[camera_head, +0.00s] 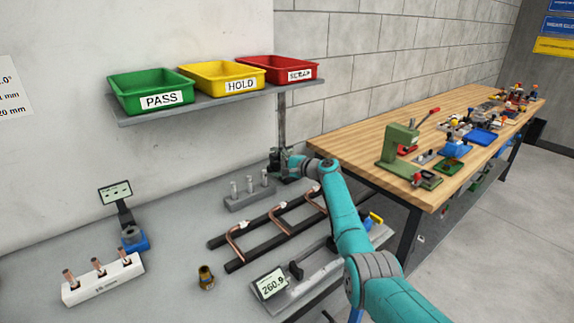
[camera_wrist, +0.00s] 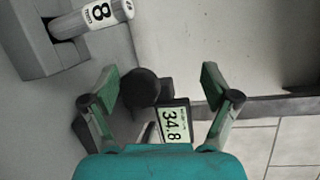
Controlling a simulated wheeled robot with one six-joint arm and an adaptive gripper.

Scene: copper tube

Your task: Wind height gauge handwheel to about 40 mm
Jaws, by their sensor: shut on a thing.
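The height gauge (camera_head: 281,125) stands upright at the back of the grey bench, below the shelf's right end. In the wrist view its display (camera_wrist: 174,125) reads 34.8, turned sideways. The round black handwheel (camera_wrist: 139,88) sits between the fingers of my gripper (camera_wrist: 160,80), nearer the left one. My gripper is shut on the handwheel, though the exact contact is hard to see. In the head view my gripper (camera_head: 290,168) is at the gauge's lower part, partly covered by my arm.
A grey block with upright pins (camera_head: 250,196) and a black rack with copper tubes (camera_head: 270,232) lie near my arm. A gauge reading 260.9 (camera_head: 271,284) is in front. Green, yellow and red bins sit on the shelf (camera_head: 200,104) above. A grey block holds a cylinder marked 8 (camera_wrist: 98,14).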

